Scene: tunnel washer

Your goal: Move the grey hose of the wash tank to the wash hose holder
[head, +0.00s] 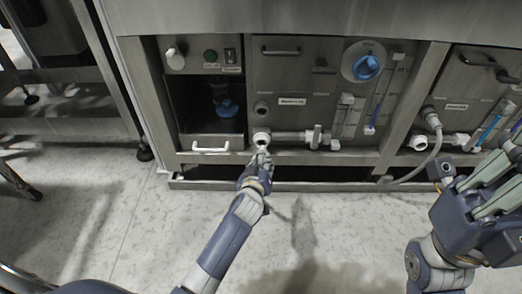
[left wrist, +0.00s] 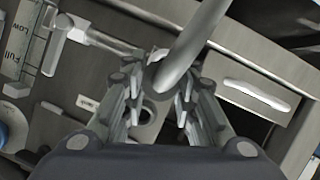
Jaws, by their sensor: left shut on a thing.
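The grey hose (left wrist: 190,42) runs from the upper right of the left wrist view down to its end between the fingers of my left gripper (left wrist: 160,90). The gripper is shut on it. In the head view my left gripper (head: 261,158) is just below a white pipe fitting (head: 261,138) at the front of the tank panel, and the held hose is mostly hidden there. A round grey port (head: 262,108) is above the fitting; I cannot tell whether it is the wash hose holder. My right gripper (head: 495,178) is at the right edge, partly cut off, its opening unclear.
A white horizontal pipe with a valve (head: 317,136) runs right from the fitting. A white handle (head: 210,148) is to the left. Another grey hose (head: 416,170) hangs from a fitting at the right panel. A metal ledge (head: 215,184) runs below; the floor in front is open.

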